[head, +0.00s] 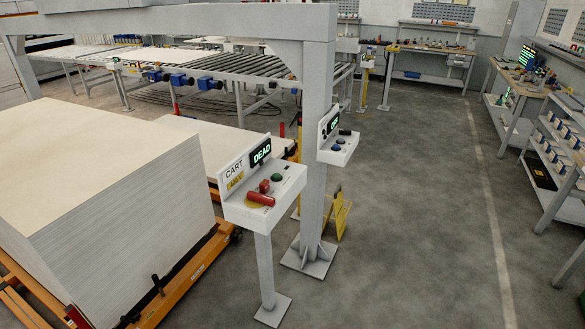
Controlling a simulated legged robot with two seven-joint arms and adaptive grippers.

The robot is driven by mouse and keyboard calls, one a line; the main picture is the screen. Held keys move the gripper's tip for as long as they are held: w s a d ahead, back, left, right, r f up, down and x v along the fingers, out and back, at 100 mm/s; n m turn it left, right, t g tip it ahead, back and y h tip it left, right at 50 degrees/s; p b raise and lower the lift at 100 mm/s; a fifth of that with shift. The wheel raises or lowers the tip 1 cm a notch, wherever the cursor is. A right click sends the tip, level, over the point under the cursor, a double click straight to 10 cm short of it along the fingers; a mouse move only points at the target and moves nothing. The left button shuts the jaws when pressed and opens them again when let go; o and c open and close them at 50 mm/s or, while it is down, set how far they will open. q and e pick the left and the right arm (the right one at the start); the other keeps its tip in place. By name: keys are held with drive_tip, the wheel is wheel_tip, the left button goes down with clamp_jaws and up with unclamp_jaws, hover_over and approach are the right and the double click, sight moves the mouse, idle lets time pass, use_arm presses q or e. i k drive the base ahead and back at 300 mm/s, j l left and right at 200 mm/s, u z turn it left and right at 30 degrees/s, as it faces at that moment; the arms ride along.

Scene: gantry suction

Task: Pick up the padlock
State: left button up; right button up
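No padlock can be made out for certain. The cart control box (239,213) stands on a grey post at the centre, with a display reading DEAD. On its sloped top are a red handle (262,199) on a yellow plate, a green button (276,178) and a small red item (264,186) just behind the handle. That red item is too small to identify. A second control box (337,155) is on the gantry column, with a blue button and a small dark item (345,132) on top. Neither of my grippers is in view.
A large stack of boards (105,170) on an orange cart fills the left. The gantry column (317,110) rises behind the cart control box. A roller conveyor (240,67) runs behind. Workbenches and a shelf rack (558,150) line the right. The floor right of centre is clear.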

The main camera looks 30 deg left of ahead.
sight(264, 185)
drive_tip(key=i, duration=1.05)
drive_tip(key=i+l+u, duration=0.1)
drive_tip(key=i, duration=0.95)
drive_tip(key=u, duration=0.4)
drive_tip(key=i+u, duration=0.15)
drive_tip(key=u, duration=0.3)
drive_tip(key=l+u, duration=0.1)
drive_tip(key=u, duration=0.3)
drive_tip(key=i+u, duration=0.1)
drive_tip(key=u, duration=0.3)
drive_tip(key=l+u, duration=0.15)
drive_tip(key=u, duration=0.25)
